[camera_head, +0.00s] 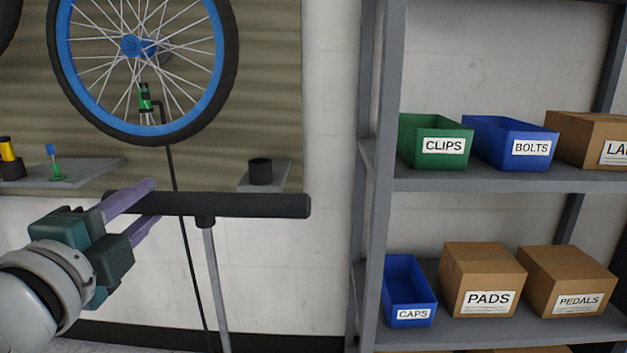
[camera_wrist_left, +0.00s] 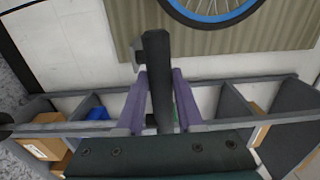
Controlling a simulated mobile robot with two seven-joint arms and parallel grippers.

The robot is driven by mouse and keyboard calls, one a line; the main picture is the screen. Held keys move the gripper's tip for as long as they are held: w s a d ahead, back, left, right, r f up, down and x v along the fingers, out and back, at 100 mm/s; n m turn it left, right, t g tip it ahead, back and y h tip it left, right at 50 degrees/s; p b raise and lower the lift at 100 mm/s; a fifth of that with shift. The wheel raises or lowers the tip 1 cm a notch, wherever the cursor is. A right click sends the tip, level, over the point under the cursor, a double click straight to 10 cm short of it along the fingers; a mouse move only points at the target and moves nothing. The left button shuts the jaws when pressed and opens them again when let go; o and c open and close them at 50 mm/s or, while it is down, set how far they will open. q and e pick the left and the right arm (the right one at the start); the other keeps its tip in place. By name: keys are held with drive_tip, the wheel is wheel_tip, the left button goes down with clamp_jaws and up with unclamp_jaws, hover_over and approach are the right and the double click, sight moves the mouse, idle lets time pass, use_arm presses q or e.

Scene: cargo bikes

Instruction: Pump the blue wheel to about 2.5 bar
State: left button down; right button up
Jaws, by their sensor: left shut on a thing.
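The blue wheel (camera_head: 217,60), with a blue rim, silver spokes and black tyre, is mounted on the board at upper left; its lower edge shows in the left wrist view (camera_wrist_left: 212,17). A green and black pump head (camera_head: 146,104) sits at its valve, and a black hose (camera_head: 183,225) runs down from it. The black pump handle (camera_head: 265,206) is a level bar on a grey rod (camera_head: 216,285). My left gripper (camera_head: 150,206) is shut on the handle's left part, its purple fingers either side of the bar (camera_wrist_left: 157,75). The pump body and gauge are out of view. My right gripper is not in view.
A ledge (camera_head: 95,172) with small bottles and another ledge with a black cup (camera_head: 260,171) stick out behind the handle. White wall lies between.

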use_arm(q)
wheel_tip(320, 180, down, 27)
drive_tip(key=b, duration=2.6)
wheel_tip(320, 180, up, 28)
drive_tip(key=p, duration=2.6)
drive_tip(key=shift+f+p, duration=0.15)
drive_tip(key=shift+p, duration=0.25)
wheel_tip(320, 180, down, 27)
drive_tip(key=b, duration=2.5)
drive_tip(key=shift+f, duration=0.15)
drive_tip(key=shift+c, duration=1)
unclamp_jaws()
drive_tip(key=shift+r, duration=0.45)
